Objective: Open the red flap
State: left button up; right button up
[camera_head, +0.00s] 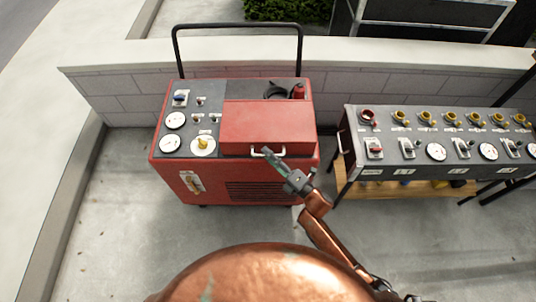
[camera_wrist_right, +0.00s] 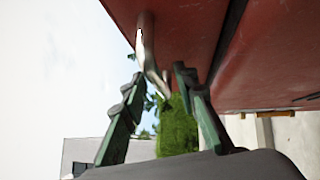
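The red flap (camera_head: 266,122) is a wide red lid on top of the red machine (camera_head: 225,187). It lies down, and a metal handle (camera_head: 256,154) sits on its front edge. My right gripper (camera_head: 267,153) is at that handle, reaching in from the lower right. In the right wrist view the two green fingers of the gripper (camera_wrist_right: 158,76) stand apart, with the handle (camera_wrist_right: 147,45) running between and beyond their tips. I cannot tell whether a finger touches it. My left gripper is out of view.
A black bar (camera_head: 238,27) rises behind the red machine, in front of a low block wall (camera_head: 120,92). A grey control panel (camera_head: 405,150) with gauges and yellow knobs stands close on the right. The paved ground (camera_head: 115,215) to the left is clear.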

jog(key=shift+w+a, duration=0.15)
grip_shut()
dwell(0.7)
